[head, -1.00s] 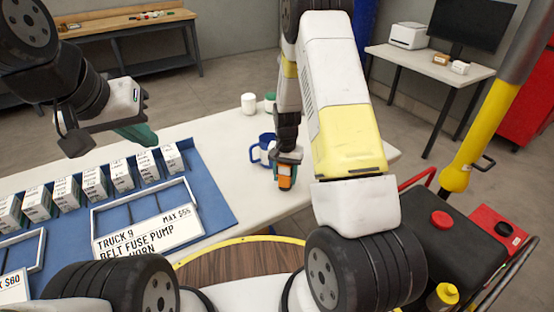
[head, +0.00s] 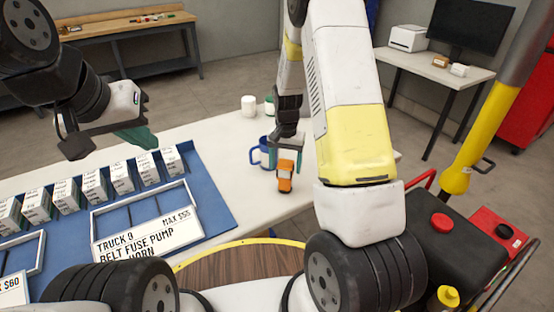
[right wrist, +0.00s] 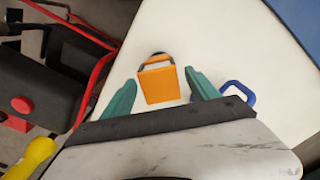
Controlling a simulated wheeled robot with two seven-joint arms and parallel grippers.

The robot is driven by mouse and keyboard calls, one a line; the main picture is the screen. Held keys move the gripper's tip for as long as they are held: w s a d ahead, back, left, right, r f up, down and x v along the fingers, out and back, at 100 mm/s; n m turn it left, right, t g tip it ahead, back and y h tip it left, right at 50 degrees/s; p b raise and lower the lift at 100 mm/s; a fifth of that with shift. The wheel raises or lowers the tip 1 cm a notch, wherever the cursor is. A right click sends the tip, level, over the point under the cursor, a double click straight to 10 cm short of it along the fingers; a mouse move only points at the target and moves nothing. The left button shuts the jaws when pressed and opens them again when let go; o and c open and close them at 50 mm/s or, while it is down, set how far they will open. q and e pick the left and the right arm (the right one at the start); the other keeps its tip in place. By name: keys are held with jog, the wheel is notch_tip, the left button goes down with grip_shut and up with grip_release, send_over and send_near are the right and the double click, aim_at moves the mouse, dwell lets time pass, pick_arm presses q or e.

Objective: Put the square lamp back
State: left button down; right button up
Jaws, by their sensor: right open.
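The square lamp is a small orange block with a dark handle (head: 285,176). It stands on the white table (head: 244,203) near its right end, just in front of the blue mug (head: 259,153). It also shows in the right wrist view (right wrist: 158,82). My right gripper (head: 287,148) is open just above and behind the lamp. In the right wrist view its teal fingers (right wrist: 157,92) stand on either side of the lamp with gaps, not gripping it. My left gripper (head: 133,128) hangs over the left of the table. Its jaw opening is unclear.
A blue tray (head: 211,212) with several white boxes and a labelled frame (head: 150,232) lies left. Two small jars (head: 249,105) stand at the back edge. A red and black machine (head: 440,240) and a yellow post (head: 465,150) stand right of the table.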

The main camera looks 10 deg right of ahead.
notch_tip(320, 180, up, 5)
jog(key=shift+r, duration=0.15)
jog(key=s+r+n+t+y, duration=0.1)
jog(key=s+r, duration=0.2)
jog(key=r, duration=0.7)
jog(key=s+a+r+n+t, duration=0.1)
jog(key=s+r+n+t, duration=0.1)
jog(key=s+r, duration=0.5)
jog(key=s+a+r+n+t+y, duration=0.1)
jog(key=s+r+n+t, duration=0.1)
jog(key=s+r, duration=0.6)
jog(key=s+t, duration=0.1)
jog(key=s, duration=0.5)
jog(key=shift+s+r+n, duration=0.15)
jog(key=shift+r+n, duration=0.05)
jog(key=shift+n, duration=0.1)
jog(key=shift+a, duration=0.1)
